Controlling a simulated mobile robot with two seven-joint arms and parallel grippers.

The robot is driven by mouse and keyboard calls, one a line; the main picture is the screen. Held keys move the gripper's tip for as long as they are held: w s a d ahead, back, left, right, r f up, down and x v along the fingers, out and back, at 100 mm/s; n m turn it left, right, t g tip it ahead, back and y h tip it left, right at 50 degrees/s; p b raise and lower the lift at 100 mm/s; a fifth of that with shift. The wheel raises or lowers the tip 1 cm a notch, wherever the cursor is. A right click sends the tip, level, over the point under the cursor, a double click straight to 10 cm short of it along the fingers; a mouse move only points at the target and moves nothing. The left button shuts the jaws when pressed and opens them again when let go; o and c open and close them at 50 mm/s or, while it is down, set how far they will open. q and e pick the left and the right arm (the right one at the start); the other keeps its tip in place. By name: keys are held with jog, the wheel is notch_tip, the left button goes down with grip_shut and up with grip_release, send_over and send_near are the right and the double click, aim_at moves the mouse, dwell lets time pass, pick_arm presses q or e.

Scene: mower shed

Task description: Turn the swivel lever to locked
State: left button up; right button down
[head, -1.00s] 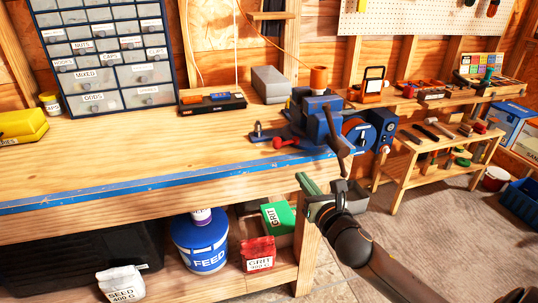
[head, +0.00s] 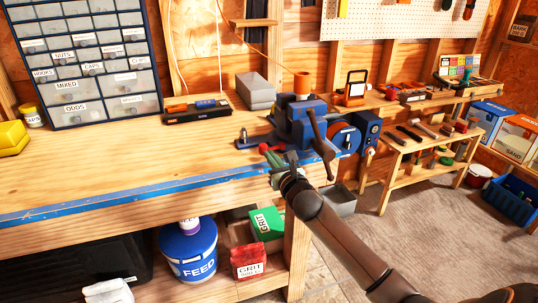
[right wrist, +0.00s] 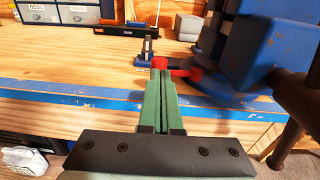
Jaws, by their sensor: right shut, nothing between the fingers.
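The swivel lever is red with a round knob (right wrist: 160,63) and sits low at the left side of the blue vise (right wrist: 262,48). In the head view the vise (head: 300,122) stands at the bench's front right edge, and a bit of the red lever (head: 263,148) shows beside it. My right gripper (right wrist: 161,78) has green fingers, which are shut and empty. Their tips lie right at the knob in the right wrist view; I cannot tell whether they touch it. In the head view my right gripper (head: 268,160) is above the blue front edge. My left gripper is not in view.
The vise's dark handle bar (head: 318,138) hangs close to my right gripper. A bolt on a blue foot (right wrist: 147,50) stands behind the knob. A black tool tray (head: 196,111) and grey block (head: 256,91) sit farther back.

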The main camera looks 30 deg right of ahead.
aim_at(262, 149)
jog(key=shift+x, duration=0.85)
jog(key=shift+w+a+m+h, duration=0.2)
jog(key=shift+w+m+h, duration=0.25)
jog(key=shift+h, duration=0.35)
jog(key=shift+w+r, duration=0.15)
jog(key=shift+w, duration=0.05)
jog(key=shift+w+a+p, duration=0.1)
jog(key=shift+w+p, duration=0.05)
jog(key=shift+p, duration=0.15)
